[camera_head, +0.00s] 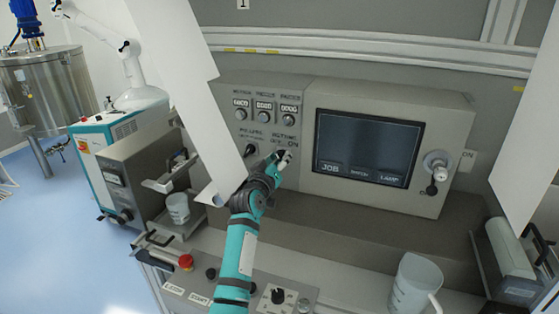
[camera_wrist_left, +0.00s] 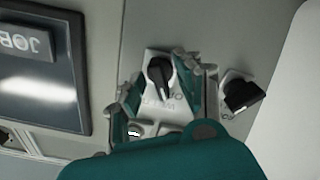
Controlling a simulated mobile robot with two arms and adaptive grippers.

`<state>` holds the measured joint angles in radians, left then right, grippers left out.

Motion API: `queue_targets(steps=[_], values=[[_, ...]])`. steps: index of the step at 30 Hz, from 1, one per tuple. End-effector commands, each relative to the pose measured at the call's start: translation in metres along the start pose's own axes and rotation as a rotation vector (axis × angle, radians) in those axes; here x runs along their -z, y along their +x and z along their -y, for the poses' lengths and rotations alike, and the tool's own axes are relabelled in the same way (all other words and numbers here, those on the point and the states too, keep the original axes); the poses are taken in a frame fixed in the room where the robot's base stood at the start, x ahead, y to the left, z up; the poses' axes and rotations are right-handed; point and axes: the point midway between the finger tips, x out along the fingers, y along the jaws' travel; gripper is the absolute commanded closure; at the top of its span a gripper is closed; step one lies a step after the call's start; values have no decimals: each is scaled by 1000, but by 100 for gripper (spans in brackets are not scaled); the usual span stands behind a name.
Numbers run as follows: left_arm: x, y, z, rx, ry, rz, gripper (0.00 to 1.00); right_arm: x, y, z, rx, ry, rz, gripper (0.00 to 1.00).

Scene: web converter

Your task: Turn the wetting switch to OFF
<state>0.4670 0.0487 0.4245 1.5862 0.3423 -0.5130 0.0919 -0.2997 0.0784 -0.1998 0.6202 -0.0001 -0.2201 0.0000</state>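The wetting switch, a black knob (camera_wrist_left: 160,72) on a light plate, shows in the left wrist view with its partly hidden label below it. In the head view its label "WETTING OFF ON" (camera_head: 284,136) is on the grey control panel, and my gripper covers the knob. My left gripper (camera_head: 281,158) is at the panel in front of the switch. In the left wrist view the gripper's fingers (camera_wrist_left: 167,92) are apart, one on each side of the switch plate, with the knob between them. I cannot tell whether they touch it. My right gripper is not in view.
Another black knob (camera_head: 250,150) is left of the switch, also close to one finger in the wrist view (camera_wrist_left: 242,93). A dark screen (camera_head: 368,145) is to the right. Below are a red button (camera_head: 186,261) and a white jug (camera_head: 412,285). White panels hang at both sides.

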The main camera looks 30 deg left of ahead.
Motion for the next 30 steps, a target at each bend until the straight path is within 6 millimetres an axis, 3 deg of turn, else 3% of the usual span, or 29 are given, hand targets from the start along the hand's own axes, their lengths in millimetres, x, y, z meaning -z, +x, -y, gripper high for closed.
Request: queue_targets(steps=[7,11,24,30], values=[[0,-1,0,0,2,0,65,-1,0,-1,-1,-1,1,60],[0,-12,0,0,2,-1,65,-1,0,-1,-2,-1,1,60],[-1,-98,1,1,2,1,65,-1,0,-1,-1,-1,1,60],[0,-118,0,0,1,0,65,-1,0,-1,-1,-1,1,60]])
